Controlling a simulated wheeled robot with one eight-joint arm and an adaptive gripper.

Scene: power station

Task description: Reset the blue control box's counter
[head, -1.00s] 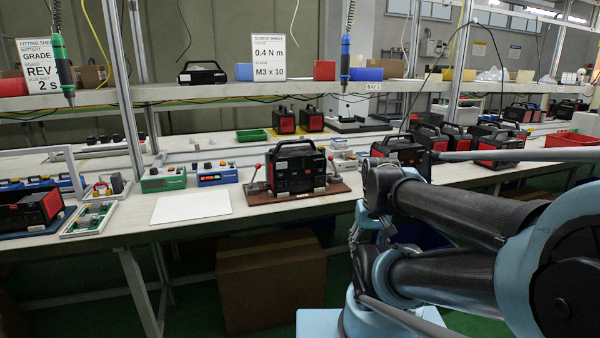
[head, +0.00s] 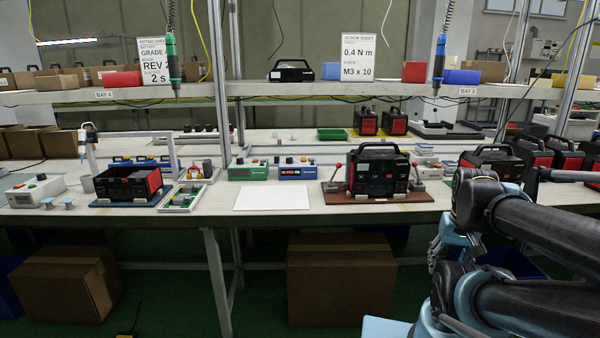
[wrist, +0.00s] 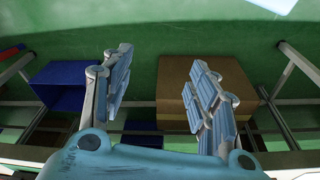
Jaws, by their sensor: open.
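The blue control box (head: 297,170) sits on the bench just right of a green control box (head: 248,171). It has a lit red display and small knobs or buttons on top; the display's digits are too small to read. My gripper (wrist: 160,95) is open and empty in the wrist view, its two fingers wide apart over the floor and a cardboard box. In the head view my gripper (head: 438,250) is low at the right, in front of the bench's edge, well right of the blue control box and below it.
A white sheet (head: 271,198) lies in front of the control boxes. A black and red power unit (head: 378,172) stands on a brown board to the right. Screwdrivers (head: 173,65) hang above. Cardboard boxes (head: 338,280) and a blue bin (wrist: 62,87) are under the bench.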

